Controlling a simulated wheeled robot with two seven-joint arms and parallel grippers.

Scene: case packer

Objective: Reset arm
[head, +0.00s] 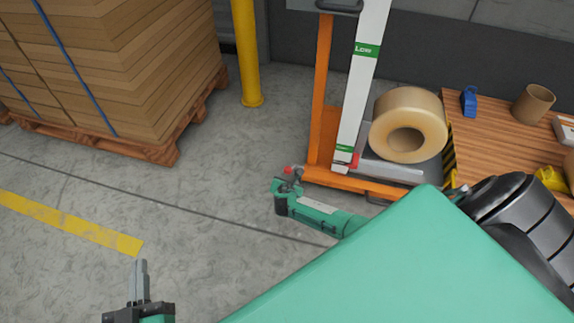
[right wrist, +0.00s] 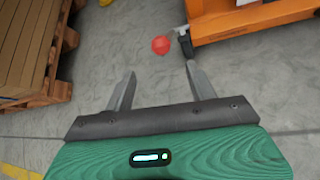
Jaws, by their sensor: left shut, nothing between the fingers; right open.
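My left gripper (head: 141,268) is at the bottom left of the head view. Its two fingers are together with nothing between them, above bare floor. My right gripper (head: 289,180) is near the middle of the head view, beside the orange-framed machine. The right wrist view shows the right gripper (right wrist: 160,70) with its fingers apart and nothing between them. A red round thing (right wrist: 161,44) shows beyond its fingertips, apart from them. A large green surface, part of my own body, covers the bottom right of the head view and hides what lies behind.
A pallet of stacked cardboard (head: 120,60) stands at upper left. A yellow post (head: 247,50) is behind. The orange-framed machine (head: 318,100) has a tape roll (head: 408,124) beside it. A wooden table (head: 490,135) holds several small items at right. Grey floor is clear at left.

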